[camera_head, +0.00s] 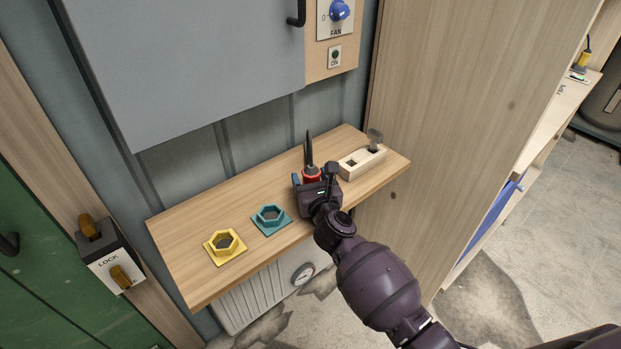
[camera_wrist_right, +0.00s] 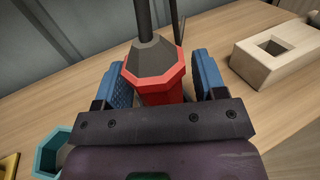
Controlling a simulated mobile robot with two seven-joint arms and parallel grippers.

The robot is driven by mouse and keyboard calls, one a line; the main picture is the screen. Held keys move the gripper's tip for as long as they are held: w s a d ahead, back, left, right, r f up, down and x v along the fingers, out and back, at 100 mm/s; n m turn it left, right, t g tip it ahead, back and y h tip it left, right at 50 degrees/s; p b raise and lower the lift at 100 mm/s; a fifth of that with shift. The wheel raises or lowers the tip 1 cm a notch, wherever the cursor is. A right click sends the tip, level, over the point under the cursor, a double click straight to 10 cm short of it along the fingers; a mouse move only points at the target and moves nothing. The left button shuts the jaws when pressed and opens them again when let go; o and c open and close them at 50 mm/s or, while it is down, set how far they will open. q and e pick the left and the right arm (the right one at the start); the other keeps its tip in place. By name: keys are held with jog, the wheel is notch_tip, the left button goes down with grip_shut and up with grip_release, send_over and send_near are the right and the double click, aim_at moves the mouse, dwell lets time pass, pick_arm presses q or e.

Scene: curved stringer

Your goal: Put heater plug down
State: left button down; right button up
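The heater plug appears to be the red, eight-sided piece (camera_head: 312,175) with a dark tapered top, upright at the middle of the wooden shelf. In the right wrist view, the red plug (camera_wrist_right: 160,75) stands between the blue finger pads. My right gripper (camera_head: 313,181) is low at the shelf, its fingers on either side of the plug. The right gripper (camera_wrist_right: 163,85) looks open, with a narrow gap beside the plug's lower body. The plug's base is hidden by the gripper. My left gripper is not in view.
A wooden shelf (camera_head: 190,245) holds a yellow hexagonal socket (camera_head: 224,245), a teal hexagonal socket (camera_head: 271,219) and a pale wooden block (camera_head: 362,163) with a slot and a grey upright part. A grey cabinet (camera_head: 190,70) hangs above. A wooden panel (camera_head: 460,120) stands right.

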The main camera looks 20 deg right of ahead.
jog(key=shift+r, duration=0.3)
jog(key=s+p, duration=0.1)
jog(key=s, duration=1.1)
jog(key=shift+a+f+p, duration=0.15)
jog(key=shift+a+p, duration=0.1)
jog(key=shift+p, duration=0.1)
jog(key=s+d+f+m+g, duration=0.2)
jog(key=s+f+m, duration=0.2)
jog(key=s+m, duration=0.4)
jog(key=s+d+f+m+g, duration=0.2)
jog(key=s+f+m, duration=0.2)
jog(key=s+m, duration=0.5)
jog(key=s+d+f+m+g+y, duration=0.1)
jog(key=s+d+f+m+g, duration=0.2)
jog(key=m, duration=1.4)
jog(key=s+f, duration=0.2)
jog(key=s, duration=0.3)
jog(key=shift+s, duration=0.4)
